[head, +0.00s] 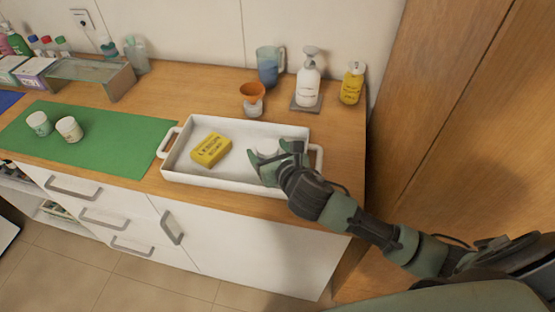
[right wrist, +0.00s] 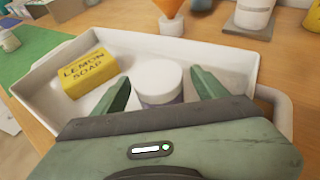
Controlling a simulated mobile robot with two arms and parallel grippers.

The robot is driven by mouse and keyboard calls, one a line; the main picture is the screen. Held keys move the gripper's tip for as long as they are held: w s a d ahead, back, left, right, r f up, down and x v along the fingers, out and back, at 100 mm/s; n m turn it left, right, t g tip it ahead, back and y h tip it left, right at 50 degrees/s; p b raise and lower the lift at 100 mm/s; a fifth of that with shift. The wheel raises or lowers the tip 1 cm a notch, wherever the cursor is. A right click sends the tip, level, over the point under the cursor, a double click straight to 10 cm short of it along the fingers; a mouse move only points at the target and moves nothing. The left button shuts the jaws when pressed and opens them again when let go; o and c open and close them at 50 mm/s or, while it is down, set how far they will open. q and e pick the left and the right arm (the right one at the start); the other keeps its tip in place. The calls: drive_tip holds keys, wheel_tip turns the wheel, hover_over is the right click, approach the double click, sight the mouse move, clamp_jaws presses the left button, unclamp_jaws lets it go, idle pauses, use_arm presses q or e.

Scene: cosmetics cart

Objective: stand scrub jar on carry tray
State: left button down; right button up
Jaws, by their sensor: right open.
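The white carry tray (head: 235,183) lies on the wooden counter and also shows in the right wrist view (right wrist: 230,62). A white-lidded jar (right wrist: 158,80), seemingly the scrub jar, is upright inside the tray's right part; its lower front is hidden by my gripper. In the head view only a bit of the jar (head: 267,146) shows. My right gripper (head: 268,162) is open, with one finger on each side of the jar and small gaps visible in the right wrist view. My left gripper is not in view.
A yellow lemon soap box (head: 211,149) lies in the tray's left part. Two small jars (head: 68,129) stand on the green mat (head: 115,140). Behind the tray are an orange funnel (head: 252,92), a blue mug (head: 268,68), a pump bottle (head: 308,85) and a yellow bottle (head: 351,85).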

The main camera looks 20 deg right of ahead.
drive_tip(key=v, duration=0.8)
drive_tip(key=shift+s+d+r, duration=0.1)
drive_tip(key=shift+s, duration=0.2)
drive_tip(key=shift+s, duration=0.1)
